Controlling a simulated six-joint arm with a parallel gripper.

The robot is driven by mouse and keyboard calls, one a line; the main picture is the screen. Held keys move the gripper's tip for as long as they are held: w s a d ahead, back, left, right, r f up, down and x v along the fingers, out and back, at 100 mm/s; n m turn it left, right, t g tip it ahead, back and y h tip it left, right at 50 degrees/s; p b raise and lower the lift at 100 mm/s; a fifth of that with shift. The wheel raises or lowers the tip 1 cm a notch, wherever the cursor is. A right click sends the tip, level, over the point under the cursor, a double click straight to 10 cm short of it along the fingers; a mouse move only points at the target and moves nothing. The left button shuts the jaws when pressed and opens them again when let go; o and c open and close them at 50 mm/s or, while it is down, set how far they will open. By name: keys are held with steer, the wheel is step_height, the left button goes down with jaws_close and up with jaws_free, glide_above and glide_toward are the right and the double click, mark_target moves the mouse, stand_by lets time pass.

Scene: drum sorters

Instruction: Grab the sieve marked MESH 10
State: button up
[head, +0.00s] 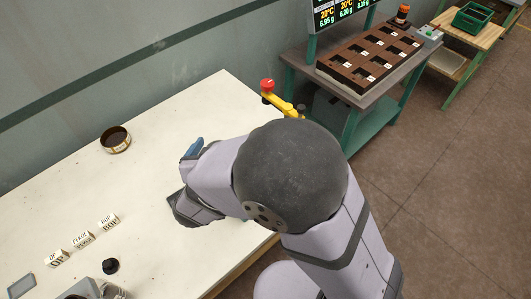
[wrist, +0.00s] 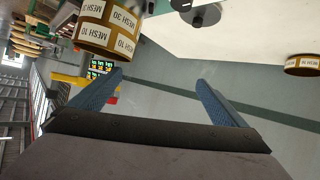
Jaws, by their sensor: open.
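In the wrist view, gold-banded sieves appear stacked at the upper left. The band lower in the picture, the MESH 10 sieve (wrist: 88,39), reads MESH 10, and the band above it, the MESH 30 sieve (wrist: 103,14), reads MESH 30. My arm seems to hide this stack in the head view. Another gold-rimmed sieve (wrist: 302,66) is at the right edge, its label unreadable; a lone sieve (head: 115,140) stands on the white table in the head view. My gripper (wrist: 159,78) is open, with nothing between its blue fingers; the stack is beyond and left of them.
The white table (head: 190,105) has lettered blocks (head: 83,240), a black knob-like object (head: 111,266) and a grey device at the near left. A brown compartment tray (head: 370,55) is on a side bench. The table's middle is clear.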

steer(key=shift+s+d+f+m+t+h+b, duration=0.1)
steer(key=shift+d+f+m+t+h+b, duration=0.45)
steer(key=shift+d+m+h, duration=0.75)
steer(key=shift+w+d+f+m+t+h+b, duration=0.1)
steer(key=shift+d+f+m+t+h+b, duration=0.4)
steer(key=shift+d+m+h, duration=0.8)
steer(key=shift+s+d+f+m+t+h+b, duration=0.1)
steer(key=shift+d+f+m+t+h+b, duration=0.25)
steer(key=shift+d+f+m+h, duration=0.9)
steer(key=shift+w+d+r+n+h+p, duration=0.25)
steer(key=shift+w+d+r+h+p, duration=0.15)
steer(key=shift+r, duration=0.25)
steer(key=shift+p+x, duration=1)
steer(key=shift+x, duration=1.15)
steer(key=shift+f, duration=0.25)
steer(key=shift+c, duration=0.3)
